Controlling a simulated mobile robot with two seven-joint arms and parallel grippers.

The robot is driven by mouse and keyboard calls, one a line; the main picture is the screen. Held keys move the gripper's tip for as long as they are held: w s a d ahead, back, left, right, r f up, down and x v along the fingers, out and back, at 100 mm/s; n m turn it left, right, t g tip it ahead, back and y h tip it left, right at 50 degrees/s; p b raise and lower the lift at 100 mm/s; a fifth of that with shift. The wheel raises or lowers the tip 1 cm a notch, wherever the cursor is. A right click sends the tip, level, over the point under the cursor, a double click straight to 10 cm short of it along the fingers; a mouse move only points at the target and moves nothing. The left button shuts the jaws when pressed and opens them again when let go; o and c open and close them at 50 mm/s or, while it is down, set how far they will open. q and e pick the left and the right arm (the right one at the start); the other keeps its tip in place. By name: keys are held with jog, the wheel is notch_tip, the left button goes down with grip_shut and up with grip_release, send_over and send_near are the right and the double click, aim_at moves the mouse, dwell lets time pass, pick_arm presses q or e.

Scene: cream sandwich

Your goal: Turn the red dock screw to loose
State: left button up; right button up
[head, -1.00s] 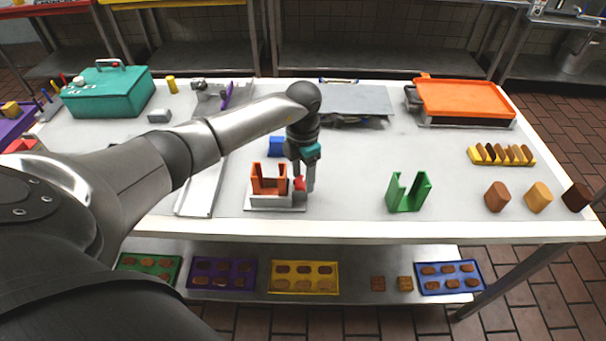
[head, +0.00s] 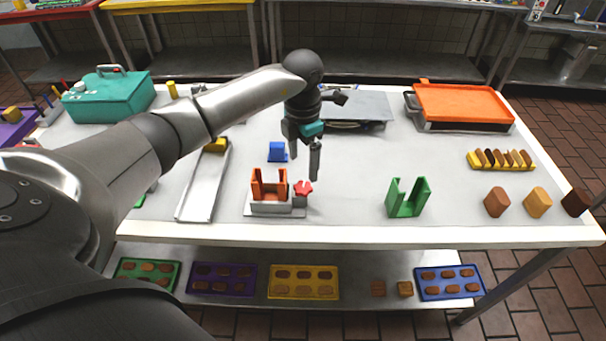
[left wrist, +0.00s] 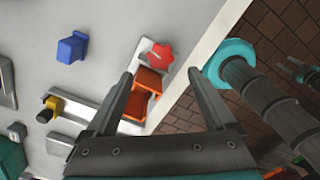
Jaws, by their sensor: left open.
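The red dock screw (head: 303,188) is a star-shaped knob at the right end of the grey dock base (head: 270,209), near the table's front edge. The dock holds an orange U-shaped holder (head: 269,188). My left gripper (head: 304,177) is open and empty, above and a little behind the screw, clear of it. In the left wrist view the screw (left wrist: 160,53) lies between and beyond the spread fingers (left wrist: 158,80), with the orange holder (left wrist: 146,88) closer to the left finger.
A green U-shaped holder (head: 407,198) stands to the right of the dock. A small blue block (head: 277,152) is behind it, and a metal ramp (head: 203,185) lies to its left. The table between dock and green holder is clear.

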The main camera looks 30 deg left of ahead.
pick_arm(q)
notch_tip(320, 180, up, 8)
jog(key=shift+r, duration=0.15)
dwell(0.5)
